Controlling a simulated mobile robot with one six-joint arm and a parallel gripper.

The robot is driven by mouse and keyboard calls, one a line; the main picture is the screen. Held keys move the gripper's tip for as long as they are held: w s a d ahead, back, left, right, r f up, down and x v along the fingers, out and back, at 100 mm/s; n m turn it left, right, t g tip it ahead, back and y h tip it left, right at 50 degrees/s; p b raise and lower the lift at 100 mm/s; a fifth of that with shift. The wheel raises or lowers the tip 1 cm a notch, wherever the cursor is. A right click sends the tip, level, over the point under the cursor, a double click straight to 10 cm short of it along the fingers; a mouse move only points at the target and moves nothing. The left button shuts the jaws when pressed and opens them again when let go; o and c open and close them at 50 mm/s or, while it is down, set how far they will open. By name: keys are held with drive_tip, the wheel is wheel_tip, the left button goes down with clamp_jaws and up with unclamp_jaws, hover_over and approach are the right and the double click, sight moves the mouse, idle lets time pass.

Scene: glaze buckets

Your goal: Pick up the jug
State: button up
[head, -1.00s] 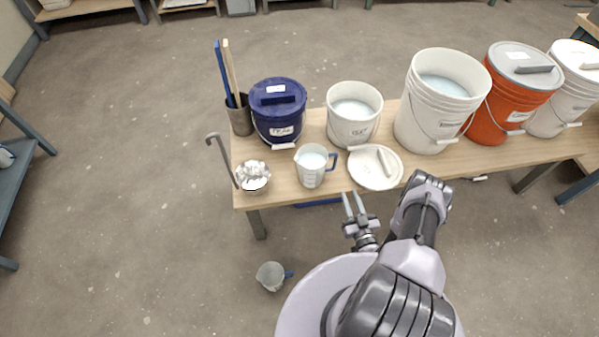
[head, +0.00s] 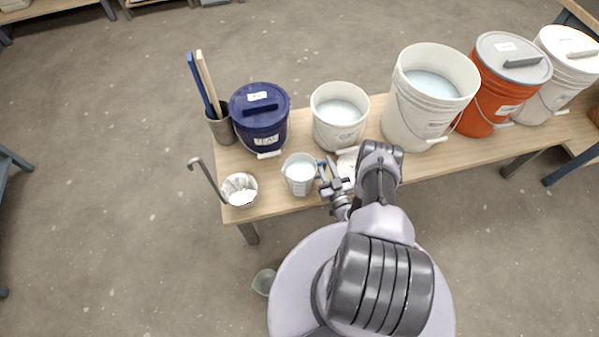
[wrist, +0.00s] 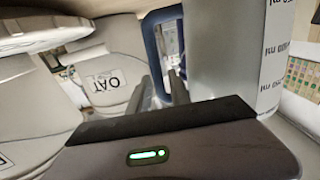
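The jug (head: 299,175), clear-white with a blue handle (head: 321,170) on its right, stands upright near the table's front edge and holds pale liquid. My gripper (head: 328,163) is at the handle side of the jug, its fingers apart. In the wrist view, the blue handle (wrist: 149,45) rises just ahead of my gripper (wrist: 166,88), and the jug's wall (wrist: 222,45) with ml marks fills the right. The fingertips are at the handle; I cannot tell whether they touch it.
A blue lidded bucket (head: 262,120) and an open white bucket (head: 340,120) stand behind the jug. A foil-like bowl (head: 239,190) with a ladle is to its left. A white lid (head: 347,163) lies right, partly covered by my arm. Larger buckets (head: 430,95) stand farther right.

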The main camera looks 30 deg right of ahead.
clamp_jaws()
idle(1.3)
